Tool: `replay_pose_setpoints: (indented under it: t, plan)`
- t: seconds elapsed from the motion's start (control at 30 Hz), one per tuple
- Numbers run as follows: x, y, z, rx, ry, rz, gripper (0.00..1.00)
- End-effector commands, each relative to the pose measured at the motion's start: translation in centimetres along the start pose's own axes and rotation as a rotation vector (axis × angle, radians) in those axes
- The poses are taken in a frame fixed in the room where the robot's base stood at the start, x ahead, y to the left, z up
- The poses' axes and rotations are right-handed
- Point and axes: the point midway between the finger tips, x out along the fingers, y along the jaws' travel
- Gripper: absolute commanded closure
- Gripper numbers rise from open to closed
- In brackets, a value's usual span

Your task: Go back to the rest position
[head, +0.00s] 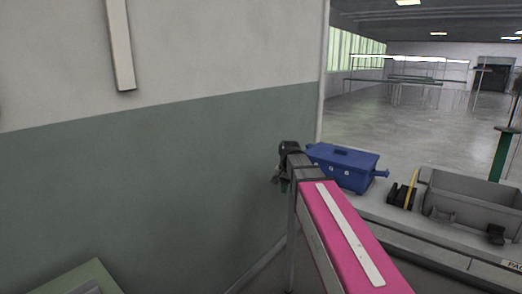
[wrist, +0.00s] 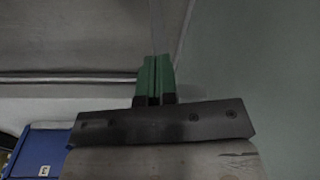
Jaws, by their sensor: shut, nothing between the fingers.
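My gripper shows in the wrist view (wrist: 155,80), with its two green fingers side by side and closed together. Nothing is held between them. In the head view, the dark end of my arm is near the middle, beside the grey-green wall and left of a blue toolbox (head: 343,167). The fingers are too small there to make out clearly. The blue toolbox also shows in part at the lower left of the wrist view (wrist: 40,152), apart from the fingers.
A wall (head: 170,180) fills the left of the head view. At the right, a grey bin (head: 470,195) and a dark holder with a yellow item (head: 410,188) stand on a worktop. A green post (head: 501,153) rises behind. Open floor (head: 420,125) lies beyond.

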Motion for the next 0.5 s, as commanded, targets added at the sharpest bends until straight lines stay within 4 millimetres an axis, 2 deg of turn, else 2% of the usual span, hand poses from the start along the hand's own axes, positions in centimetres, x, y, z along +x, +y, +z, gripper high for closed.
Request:
replay_pose_setpoints:
  t: [0.03, 0.1, 0.27, 0.5]
  plan:
    - [1.9, 1.3, 0.9, -0.019, -0.005, 0.007, 1.0]
    - [4.1, 2.7, 1.7, -0.052, -0.007, 0.013, 1.0]
    - [8.8, 5.9, 3.7, -0.125, -0.012, 0.027, 1.0]
    - [15.0, 10.7, 7.5, -0.238, -0.024, 0.046, 1.0]
